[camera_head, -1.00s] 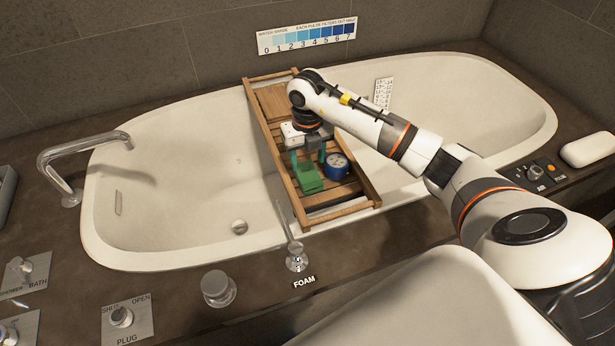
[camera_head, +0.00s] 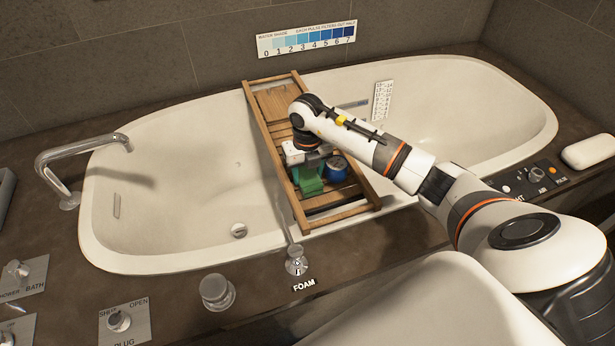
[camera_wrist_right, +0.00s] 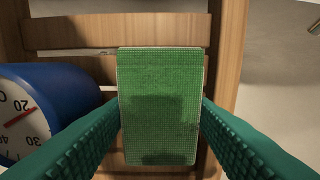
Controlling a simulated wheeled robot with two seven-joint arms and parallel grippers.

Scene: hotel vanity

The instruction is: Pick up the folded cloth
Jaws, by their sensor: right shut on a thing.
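The folded cloth (camera_head: 309,188) is a small green block on the near half of the wooden bath tray, partly covered by my gripper. In the right wrist view the cloth (camera_wrist_right: 160,85) stands centred between my two green ribbed fingers. My right gripper (camera_head: 311,172) reaches down from above and is shut on the cloth, one finger (camera_wrist_right: 160,108) pair side pressing each edge. I cannot tell whether the cloth is clear of the slats. My left gripper is not in view.
A blue round dial thermometer (camera_head: 337,170) stands close beside the cloth and shows at left in the wrist view (camera_wrist_right: 50,100). The wooden tray (camera_head: 347,213) spans the white bathtub (camera_head: 165,215). A tap (camera_head: 85,150) stands at left.

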